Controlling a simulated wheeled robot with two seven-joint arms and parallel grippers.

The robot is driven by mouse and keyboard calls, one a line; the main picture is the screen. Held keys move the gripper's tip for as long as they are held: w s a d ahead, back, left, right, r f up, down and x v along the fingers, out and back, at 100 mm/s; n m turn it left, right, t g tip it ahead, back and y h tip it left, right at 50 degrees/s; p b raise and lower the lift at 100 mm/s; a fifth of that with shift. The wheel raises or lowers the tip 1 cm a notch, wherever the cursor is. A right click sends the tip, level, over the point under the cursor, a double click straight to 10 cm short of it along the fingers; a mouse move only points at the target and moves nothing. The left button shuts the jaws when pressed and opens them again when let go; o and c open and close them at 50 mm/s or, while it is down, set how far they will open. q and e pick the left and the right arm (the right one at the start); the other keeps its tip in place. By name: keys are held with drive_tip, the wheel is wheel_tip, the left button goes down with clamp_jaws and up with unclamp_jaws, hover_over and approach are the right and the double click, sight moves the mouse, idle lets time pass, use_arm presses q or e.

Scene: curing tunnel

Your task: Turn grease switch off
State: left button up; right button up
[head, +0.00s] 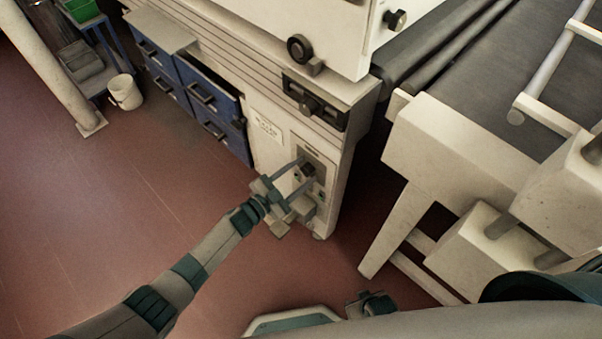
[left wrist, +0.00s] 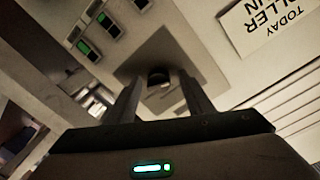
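A small grey panel (head: 323,158) is set low on the front of the cream machine. It carries a dark knob or switch (head: 308,169), whose label I cannot read. In the left wrist view the dark knob (left wrist: 159,78) sits in a square plate between my fingers. My left gripper (head: 302,170) is open, its two fingers apart and pointing at the knob; I see gaps beside it and cannot tell any contact. Green-lit rocker switches (left wrist: 90,49) are beside the plate. My right gripper (head: 370,304) seems to be at the bottom edge, mostly hidden; its fingers are unclear.
A paper notice (head: 267,127) is on the machine front beside the panel. Blue drawers (head: 211,97) stand to the left, one seemingly ajar. A conveyor frame with a cream leg (head: 394,232) stands at right. A white bucket (head: 125,92) is far left. The red floor is clear at left.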

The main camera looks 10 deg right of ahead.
use_arm(q)
drive_tip(key=shift+s+a, duration=0.1)
drive_tip(key=shift+s, duration=0.05)
drive_tip(key=v, duration=1.7)
drive_tip(key=shift+a, duration=0.1)
